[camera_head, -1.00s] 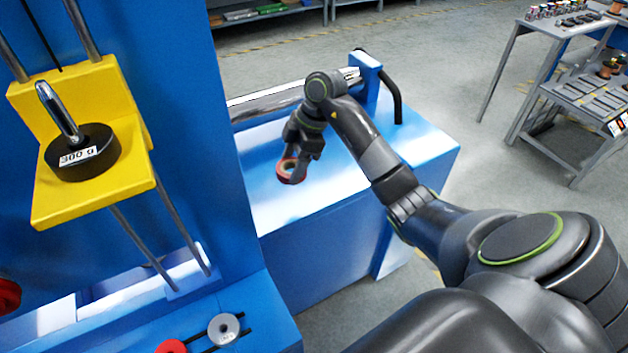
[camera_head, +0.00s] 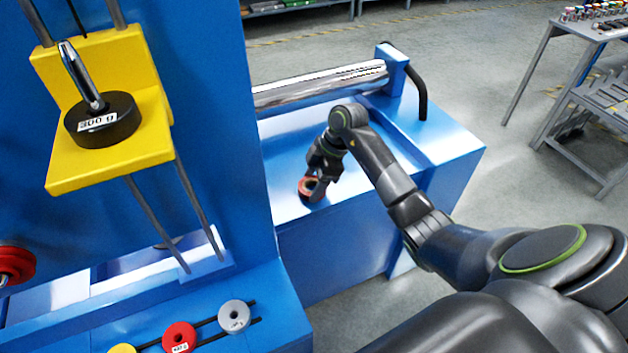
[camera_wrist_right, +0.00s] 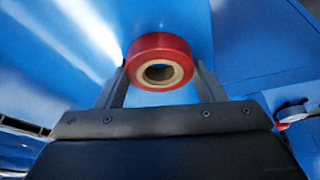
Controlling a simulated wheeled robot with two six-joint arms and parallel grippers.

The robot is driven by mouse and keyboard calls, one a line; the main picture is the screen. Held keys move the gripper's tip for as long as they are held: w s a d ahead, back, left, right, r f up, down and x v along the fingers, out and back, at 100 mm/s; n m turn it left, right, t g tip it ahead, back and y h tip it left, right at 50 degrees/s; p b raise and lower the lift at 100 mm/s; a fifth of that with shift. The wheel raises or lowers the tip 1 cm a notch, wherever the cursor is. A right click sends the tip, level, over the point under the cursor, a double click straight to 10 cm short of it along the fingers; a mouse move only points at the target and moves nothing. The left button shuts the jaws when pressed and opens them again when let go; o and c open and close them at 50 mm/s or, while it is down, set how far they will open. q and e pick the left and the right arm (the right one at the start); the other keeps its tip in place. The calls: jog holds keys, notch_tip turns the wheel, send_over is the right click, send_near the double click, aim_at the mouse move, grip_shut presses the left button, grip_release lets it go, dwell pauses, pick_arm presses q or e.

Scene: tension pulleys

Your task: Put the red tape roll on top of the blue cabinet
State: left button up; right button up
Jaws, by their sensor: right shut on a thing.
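The red tape roll (camera_head: 310,188) is between the fingers of my right gripper (camera_head: 322,180), at the top of the blue cabinet (camera_head: 340,220). In the right wrist view the red roll (camera_wrist_right: 159,70) shows its brown core, with the fingers of my right gripper (camera_wrist_right: 158,84) shut on its two sides. Blue surface lies behind the roll. I cannot tell whether the roll touches the cabinet top or is slightly above it. My left gripper is not in view.
A shiny metal roller (camera_head: 320,85) runs along the back of the cabinet top. A blue upright with a yellow weight holder (camera_head: 110,150) stands at the left. Small pulleys (camera_head: 180,338) sit in front. A grey workbench (camera_head: 590,100) stands at the right.

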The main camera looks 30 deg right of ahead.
jog(key=o, duration=1)
jog(key=shift+f, duration=0.1)
pick_arm(q)
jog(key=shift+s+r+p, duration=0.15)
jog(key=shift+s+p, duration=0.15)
jog(key=shift+p, duration=0.05)
pick_arm(e)
jog(key=v, duration=1.2)
jog(key=shift+a+r, duration=0.1)
jog(key=shift+r, duration=0.15)
